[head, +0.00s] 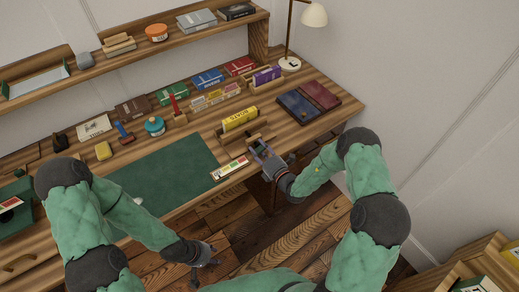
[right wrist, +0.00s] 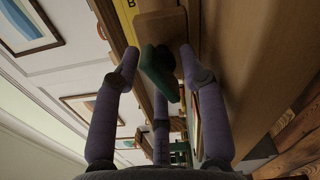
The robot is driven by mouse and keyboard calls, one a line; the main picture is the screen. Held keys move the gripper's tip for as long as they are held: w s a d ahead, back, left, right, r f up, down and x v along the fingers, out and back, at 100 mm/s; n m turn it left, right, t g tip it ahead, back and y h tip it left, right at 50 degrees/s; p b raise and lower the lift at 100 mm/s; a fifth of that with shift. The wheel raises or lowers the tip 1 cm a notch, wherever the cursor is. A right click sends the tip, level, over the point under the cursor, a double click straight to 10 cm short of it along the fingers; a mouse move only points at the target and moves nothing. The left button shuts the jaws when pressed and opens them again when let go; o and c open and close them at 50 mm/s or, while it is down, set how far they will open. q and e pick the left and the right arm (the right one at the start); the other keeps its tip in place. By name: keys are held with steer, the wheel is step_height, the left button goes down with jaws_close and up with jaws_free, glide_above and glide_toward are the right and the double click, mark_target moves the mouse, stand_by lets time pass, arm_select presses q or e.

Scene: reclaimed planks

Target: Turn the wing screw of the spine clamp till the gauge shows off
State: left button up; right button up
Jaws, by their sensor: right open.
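The spine clamp (head: 243,135) is a wooden press near the table's front edge, with a yellow book (head: 240,119) standing in it. Its green wing screw (right wrist: 160,70) shows in the right wrist view, sticking out of a wooden block (right wrist: 160,27). My right gripper (head: 260,147) is at the front of the clamp. In the right wrist view its fingers (right wrist: 158,68) are open around the wing screw, with gaps at both sides. A strip with white, yellow and red parts (head: 230,168) lies left of the gripper; I cannot read it as a gauge. My left gripper (head: 208,256) is open and empty, low over the floor.
A green mat (head: 165,175) covers the table's middle left. Blue and dark red books (head: 308,103) lie right of the clamp, near a lamp (head: 290,64). Small books and tools stand behind. A shelf (head: 130,52) runs along the wall.

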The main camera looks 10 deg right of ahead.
steer(key=shift+s, duration=0.15)
steer(key=v, duration=1.1)
steer(key=shift+s+d, duration=0.2)
steer(key=shift+s, duration=0.15)
stand_by(0.9)
